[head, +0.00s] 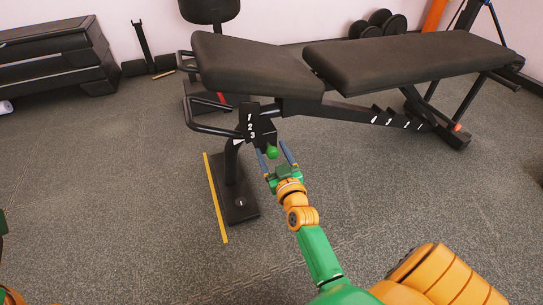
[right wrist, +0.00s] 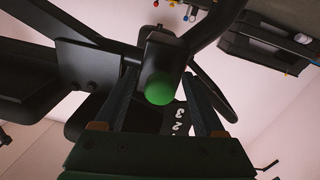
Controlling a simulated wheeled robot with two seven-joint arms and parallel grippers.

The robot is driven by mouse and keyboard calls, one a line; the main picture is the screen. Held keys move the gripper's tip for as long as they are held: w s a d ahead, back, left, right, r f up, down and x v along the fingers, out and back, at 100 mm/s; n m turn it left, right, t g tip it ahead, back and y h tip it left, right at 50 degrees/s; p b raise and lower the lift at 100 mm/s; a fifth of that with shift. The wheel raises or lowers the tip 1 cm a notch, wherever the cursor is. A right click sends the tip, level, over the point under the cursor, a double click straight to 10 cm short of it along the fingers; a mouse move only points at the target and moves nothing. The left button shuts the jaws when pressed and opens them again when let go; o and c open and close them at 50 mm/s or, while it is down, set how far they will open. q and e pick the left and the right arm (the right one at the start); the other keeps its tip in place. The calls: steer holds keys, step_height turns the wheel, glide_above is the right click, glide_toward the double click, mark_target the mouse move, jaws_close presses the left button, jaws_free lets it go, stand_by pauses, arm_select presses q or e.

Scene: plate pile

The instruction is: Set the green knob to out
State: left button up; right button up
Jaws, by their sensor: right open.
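The green knob (head: 272,152) is on the black metal frame below the bench seat, beside a plate with the numbers 1, 2, 3 (head: 250,122). In the right wrist view the knob (right wrist: 160,88) is a round green ball at the end of a black housing. My right gripper (head: 275,149) is open, and its two fingers lie on either side of the knob. In the right wrist view the fingers (right wrist: 164,98) also flank the knob with gaps on both sides. The knob's shaft is hidden behind the ball. My left gripper is not visible in the head view.
The adjustable bench (head: 400,58) with black pads stands above and behind the knob. Its foot (head: 240,204) rests on the floor near a yellow strip (head: 215,197). Black step platforms (head: 55,62) are at the left wall, and weight plates (head: 380,22) lie behind. The front floor is clear.

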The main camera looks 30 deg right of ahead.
jaws_close()
stand_by(1.4)
